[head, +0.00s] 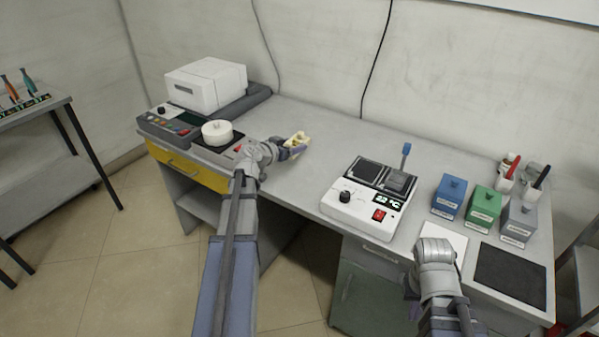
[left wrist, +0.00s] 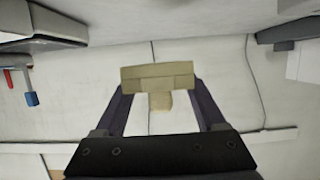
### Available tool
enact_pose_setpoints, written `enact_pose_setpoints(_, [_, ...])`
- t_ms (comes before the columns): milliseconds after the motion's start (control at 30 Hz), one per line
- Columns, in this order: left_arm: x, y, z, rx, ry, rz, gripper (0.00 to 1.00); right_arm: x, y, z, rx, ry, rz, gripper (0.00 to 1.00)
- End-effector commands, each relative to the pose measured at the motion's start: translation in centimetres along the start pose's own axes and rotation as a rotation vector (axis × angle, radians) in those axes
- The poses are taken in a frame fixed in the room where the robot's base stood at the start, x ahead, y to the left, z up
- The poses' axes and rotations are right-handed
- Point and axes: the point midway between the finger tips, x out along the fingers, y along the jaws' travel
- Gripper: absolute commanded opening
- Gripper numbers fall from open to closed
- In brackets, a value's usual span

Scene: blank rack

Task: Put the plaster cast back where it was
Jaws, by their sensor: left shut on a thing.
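The plaster cast (head: 298,140) is a small cream-coloured piece held above the desk, left of the middle in the head view. It also shows in the left wrist view as a beige block (left wrist: 158,76) across the fingertips. My left gripper (head: 292,149) is shut on it, with one finger on each side (left wrist: 160,98). The cast's underside and the exact grip depth are hidden. My right gripper (head: 416,308) is low at the desk's front edge, mostly hidden by its own wrist, so its jaws cannot be made out.
A white-and-black heating unit (head: 362,203) with a display stands mid-desk. Blue (head: 449,197), green (head: 481,208) and grey (head: 517,222) boxes and a dark mat (head: 511,275) are at the right. A round white pot (head: 217,132) and white machine (head: 206,84) stand left. Desk behind the cast is clear.

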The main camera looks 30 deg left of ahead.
Motion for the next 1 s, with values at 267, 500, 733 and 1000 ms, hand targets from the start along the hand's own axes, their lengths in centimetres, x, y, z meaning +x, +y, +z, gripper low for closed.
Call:
enact_pose_setpoints(267, [0.5,0.0,1.2,-0.001,0.001,-0.002,0.00,1.3,-0.1,-0.1,0.000,0.000,0.000,0.00])
enact_pose_setpoints(500, [1.7,0.0,4.7,0.000,0.000,-0.001,0.00,4.9,-0.5,-0.3,0.000,0.000,0.000,0.00])
enact_pose_setpoints(733, [2.2,0.0,6.0,0.000,0.001,-0.001,0.00,6.4,-0.6,-0.4,0.000,0.000,0.000,0.00])
enact_pose_setpoints(1000, [2.7,0.0,7.2,0.000,0.000,-0.001,0.00,7.7,-0.7,-0.5,0.000,0.000,0.000,0.00])
